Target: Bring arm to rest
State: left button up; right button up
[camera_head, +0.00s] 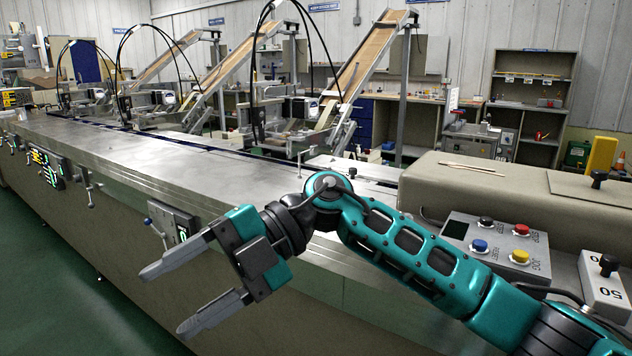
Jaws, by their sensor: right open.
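My right gripper (192,288) is open and empty, with its two grey fingers spread apart and pointing to the lower left. It hangs in front of the near side of the long metal machine (130,160). My teal right arm comes in from the lower right and is bent at the wrist, passing in front of the machine's near end. My left gripper is not in view.
A control box (497,245) with several coloured buttons sits close to my right arm. Thin sticks (472,168) lie on the beige cover (530,190). A lever handle (155,232) juts from the machine's side near my gripper. Green floor (50,300) is clear at lower left.

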jog(key=w+d+r+m+t+y+p, duration=0.15)
jog(key=w+d+m+t+y, duration=0.3)
jog(key=m+t+y, duration=0.6)
jog(key=w+d+f+m+t+h+p, duration=0.1)
jog(key=w+d+f+m+t+h, duration=0.1)
jog(key=d+f+m+t+h, duration=0.45)
jog(key=w+d+f+m+t+h+p, duration=0.1)
jog(key=w+d+f+m+t+h, duration=0.25)
jog(key=m+t, duration=0.6)
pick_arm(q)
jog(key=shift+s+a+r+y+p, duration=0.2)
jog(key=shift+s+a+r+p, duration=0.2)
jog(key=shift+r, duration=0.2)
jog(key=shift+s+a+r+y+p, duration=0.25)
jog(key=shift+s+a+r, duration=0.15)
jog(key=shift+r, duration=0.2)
pick_arm(e)
jog(key=s+d+f+m+g+h, duration=0.4)
jog(key=s+d+f, duration=0.4)
jog(key=f, duration=0.4)
jog(key=s+d+f+m+g+h, duration=0.4)
jog(key=s+d+f, duration=0.5)
jog(key=f, duration=0.4)
jog(key=shift+s+m+h, duration=0.3)
jog(key=shift+m+h, duration=0.25)
jog(key=shift+h, duration=0.7)
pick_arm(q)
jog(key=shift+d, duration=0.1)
pick_arm(e)
jog(key=shift+c, duration=0.5)
